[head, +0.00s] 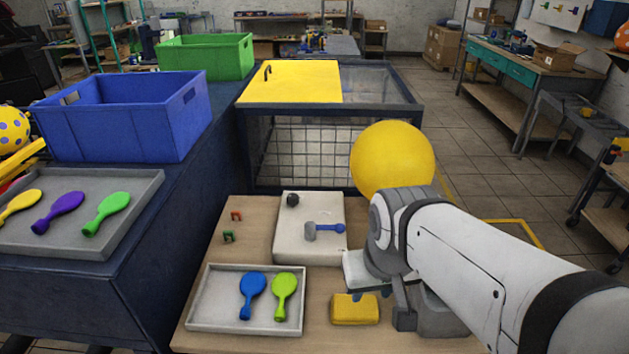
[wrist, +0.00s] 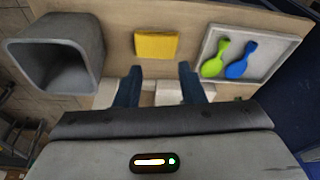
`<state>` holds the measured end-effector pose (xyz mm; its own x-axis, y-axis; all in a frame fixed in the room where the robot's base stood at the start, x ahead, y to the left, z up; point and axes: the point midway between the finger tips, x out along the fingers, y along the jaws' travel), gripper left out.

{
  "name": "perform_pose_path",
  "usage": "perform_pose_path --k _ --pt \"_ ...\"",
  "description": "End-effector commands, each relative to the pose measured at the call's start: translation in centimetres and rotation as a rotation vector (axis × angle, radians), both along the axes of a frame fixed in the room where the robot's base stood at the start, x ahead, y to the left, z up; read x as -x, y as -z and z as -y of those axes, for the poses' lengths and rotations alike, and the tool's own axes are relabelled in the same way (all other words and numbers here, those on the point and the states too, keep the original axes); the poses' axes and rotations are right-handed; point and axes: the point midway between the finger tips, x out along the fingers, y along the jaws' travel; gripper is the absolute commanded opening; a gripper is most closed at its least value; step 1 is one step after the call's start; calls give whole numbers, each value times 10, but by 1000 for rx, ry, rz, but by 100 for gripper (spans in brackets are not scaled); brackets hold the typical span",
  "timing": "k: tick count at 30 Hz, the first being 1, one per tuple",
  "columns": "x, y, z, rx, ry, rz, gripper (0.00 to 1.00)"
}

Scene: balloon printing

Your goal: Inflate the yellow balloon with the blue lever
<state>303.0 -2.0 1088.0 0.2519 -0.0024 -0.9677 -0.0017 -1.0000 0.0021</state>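A large, round, inflated yellow balloon (head: 392,158) stands behind my wrist in the head view; its lower part is hidden by my arm. The blue lever (head: 328,229), with a grey block at its left end, lies on a pale plate left of my gripper. My gripper (head: 370,292) is right of and nearer than the lever, pointing down and apart from it. In the wrist view its two dark blue fingers (wrist: 159,85) are spread with nothing held between them. The lever and balloon cannot be made out in the wrist view.
A yellow block (head: 355,309) lies just in front of my gripper. A grey tray (head: 212,308) holds blue and green deflated balloons. A grey bin (wrist: 57,60) stands beside the block. A mesh cage with a yellow lid (head: 292,82) stands behind. Blue (head: 125,122) and green crates (head: 205,55) stand left.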

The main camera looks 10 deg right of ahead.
Motion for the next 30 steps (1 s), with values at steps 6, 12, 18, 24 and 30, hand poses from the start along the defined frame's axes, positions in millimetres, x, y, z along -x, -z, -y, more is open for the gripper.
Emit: perform_pose_path --k 6,12,18,24,30 --pt "-1 0 0 -1 3 -1 36" --pt "-28 -16 -3 -33 123 -40 36" --pt "-100 -37 -1 -99 475 -131 36" --pt "-179 -36 1 -137 868 -222 36" --pt "-253 -13 4 -136 1261 -297 36"
